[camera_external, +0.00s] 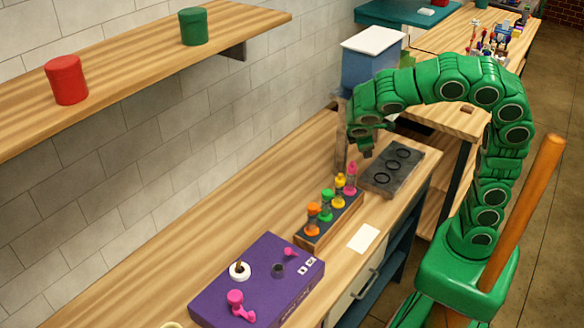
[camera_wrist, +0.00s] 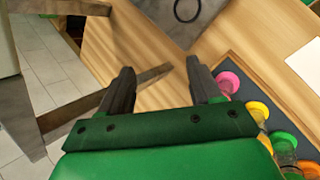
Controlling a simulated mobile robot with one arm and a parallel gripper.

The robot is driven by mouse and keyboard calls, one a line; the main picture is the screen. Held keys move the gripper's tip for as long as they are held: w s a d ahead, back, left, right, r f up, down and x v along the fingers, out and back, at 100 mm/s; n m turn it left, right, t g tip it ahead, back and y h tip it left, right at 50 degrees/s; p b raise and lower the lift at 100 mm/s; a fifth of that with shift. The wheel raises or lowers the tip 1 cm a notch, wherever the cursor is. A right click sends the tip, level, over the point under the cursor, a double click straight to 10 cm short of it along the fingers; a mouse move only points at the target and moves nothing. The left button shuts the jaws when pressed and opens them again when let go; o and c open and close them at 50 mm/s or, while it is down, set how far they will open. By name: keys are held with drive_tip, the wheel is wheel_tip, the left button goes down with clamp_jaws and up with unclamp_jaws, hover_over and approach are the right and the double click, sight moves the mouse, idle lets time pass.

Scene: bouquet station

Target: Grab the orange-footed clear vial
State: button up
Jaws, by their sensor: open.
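The orange-footed clear vial (camera_external: 312,217) stands upright at the near end of a small wooden rack (camera_external: 333,224), with orange parts at its top and bottom. In the wrist view the vial (camera_wrist: 308,168) is partly cut off at the lower right edge. My gripper (camera_external: 366,150) is open and empty, above the counter beyond the rack's far end, apart from the vial. In the wrist view its two dark fingers (camera_wrist: 160,70) are spread, with wood counter and a grey bar beyond them.
Green, yellow and pink vials (camera_external: 351,178) share the rack. A dark plate with rings (camera_external: 392,168) lies beside its far end. A purple box (camera_external: 258,280) with pink parts stands nearer, and a white card (camera_external: 363,238) lies to the right. Bare counter lies along the wall.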

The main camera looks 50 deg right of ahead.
drive_tip(key=w+a+r+n+t, duration=0.2)
drive_tip(key=w+a+r+n, duration=0.1)
drive_tip(key=w+a, duration=0.3)
drive_tip(key=n+t+h, duration=0.3)
drive_tip(key=n+t, duration=0.3)
drive_tip(key=n, duration=0.9)
approach(314, 210)
drive_tip(key=x, duration=0.4)
drive_tip(key=shift+s+d+f, duration=0.15)
drive_tip(key=shift+s+d, duration=0.05)
drive_tip(key=shift+s, duration=0.2)
drive_tip(key=shift+w+a+x, duration=0.15)
drive_tip(key=shift+w+x, duration=0.05)
drive_tip(key=shift+x, duration=1.75)
drive_tip(key=shift+w+a+x, duration=0.1)
drive_tip(key=shift+w+x, duration=0.05)
drive_tip(key=shift+x, duration=1.8)
drive_tip(key=shift+c, duration=0.3)
clamp_jaws()
